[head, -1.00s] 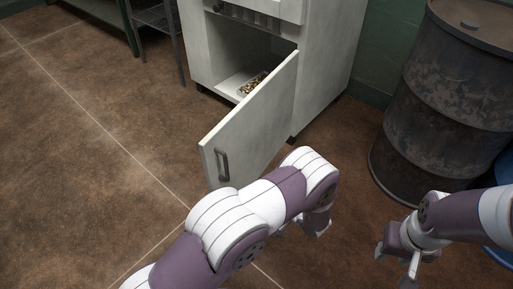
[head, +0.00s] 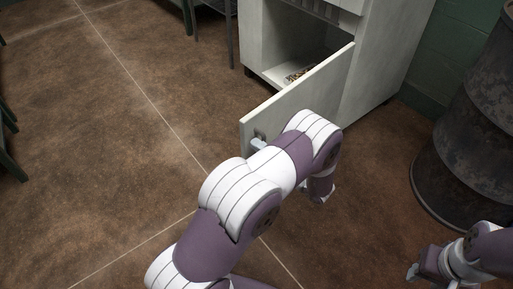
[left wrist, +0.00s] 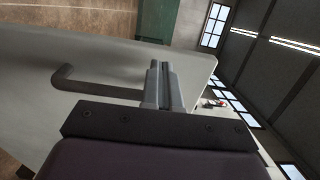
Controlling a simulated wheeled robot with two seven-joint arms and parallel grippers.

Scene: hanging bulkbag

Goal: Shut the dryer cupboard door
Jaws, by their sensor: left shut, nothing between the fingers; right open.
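The cupboard door (head: 288,104) stands open, swung out from the pale dryer cupboard (head: 385,65). My left gripper's fingertips (head: 259,146) appear at the handle, with the hand hidden behind my own arm. In the left wrist view the fingers (left wrist: 164,85) are shut and empty, beside one end of the handle in front of the door panel; contact is unclear. My right gripper (head: 424,272) is open, low at the right, away from the door.
A patterned item (head: 297,76) lies inside the cupboard's lower compartment, seen through the opening. A rusty dark barrel (head: 468,145) stands right of the cupboard. A dark rack (head: 214,10) is at the back left. The brown floor left of the door is clear.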

